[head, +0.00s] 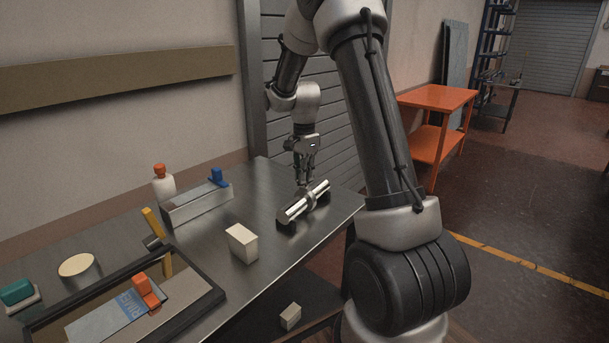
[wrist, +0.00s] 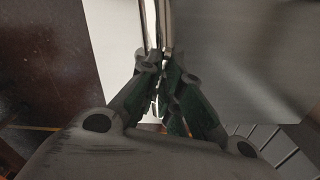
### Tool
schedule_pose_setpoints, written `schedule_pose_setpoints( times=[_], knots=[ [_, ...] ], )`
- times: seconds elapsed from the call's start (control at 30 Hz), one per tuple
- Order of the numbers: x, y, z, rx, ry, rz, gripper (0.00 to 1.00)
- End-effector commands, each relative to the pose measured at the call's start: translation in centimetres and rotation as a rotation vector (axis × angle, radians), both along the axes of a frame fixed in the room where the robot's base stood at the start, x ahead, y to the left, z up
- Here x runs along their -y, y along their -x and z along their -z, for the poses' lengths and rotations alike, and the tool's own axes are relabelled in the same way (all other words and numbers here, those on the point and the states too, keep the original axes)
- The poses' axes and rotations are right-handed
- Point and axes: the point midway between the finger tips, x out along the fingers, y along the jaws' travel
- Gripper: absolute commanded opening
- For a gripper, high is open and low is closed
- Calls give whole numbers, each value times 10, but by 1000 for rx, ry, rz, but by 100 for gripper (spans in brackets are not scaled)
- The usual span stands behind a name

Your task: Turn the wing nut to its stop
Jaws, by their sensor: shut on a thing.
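A shiny metal cylinder (head: 296,211) lies on dark supports near the right end of the steel bench, with a ring-shaped fitting (head: 311,200) around its middle. My gripper (head: 306,183) points down from above onto this fitting. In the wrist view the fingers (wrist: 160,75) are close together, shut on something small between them. The wing nut itself is hidden by the fingers in the head view, and I cannot make out its wings or its angle in the wrist view.
On the steel bench (head: 262,235) stand a cream block (head: 242,243), a metal box with a blue handle (head: 197,205), a white bottle with a red cap (head: 163,184) and a dark-rimmed tray (head: 190,312). An orange table (head: 437,98) stands behind. The bench edge is close on the right.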

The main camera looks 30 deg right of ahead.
Motion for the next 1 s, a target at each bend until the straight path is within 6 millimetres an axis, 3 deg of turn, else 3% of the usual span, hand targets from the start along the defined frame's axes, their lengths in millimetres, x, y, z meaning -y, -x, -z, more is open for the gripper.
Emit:
schedule_pose_setpoints(
  times=[1.0],
  knots=[
    [1, -3, 0, 1, 0, 900, 0]
  ],
)
